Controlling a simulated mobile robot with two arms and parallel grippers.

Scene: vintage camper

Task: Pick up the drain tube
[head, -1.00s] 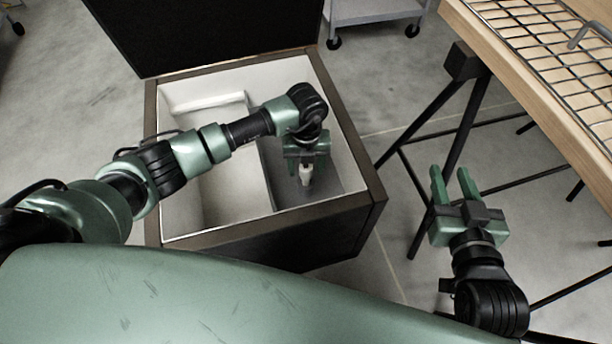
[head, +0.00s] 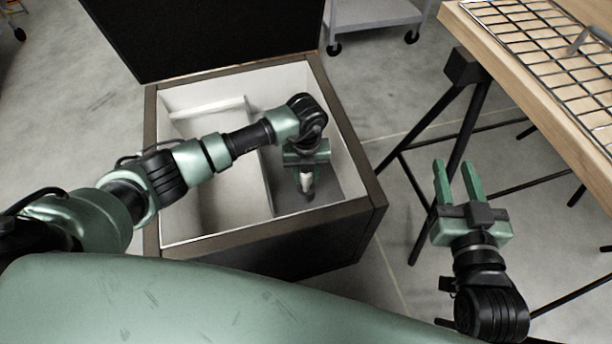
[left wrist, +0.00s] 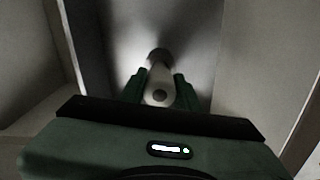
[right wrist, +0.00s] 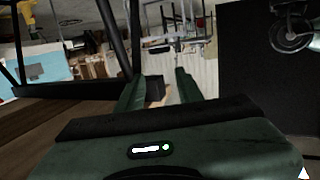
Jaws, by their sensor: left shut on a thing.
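The drain tube (head: 307,181), a short pale tube with a dark end, is upright in the right compartment of an open box (head: 345,215). My left gripper (head: 306,190) reaches down into that compartment and is shut on the tube. In the left wrist view the tube (left wrist: 158,90) sits between the two green fingers, its pale end with a dark hole facing the camera. I cannot tell whether its far end touches the box floor. My right gripper (head: 456,170) is open and empty, outside the box to the right; it also shows in the right wrist view (right wrist: 158,80).
A pale divider (head: 256,165) splits the box, and its dark lid (head: 200,35) stands open at the back. A wooden table (head: 520,60) with a wire rack (head: 530,30) and black legs is at the right. A grey cart (head: 370,12) stands behind.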

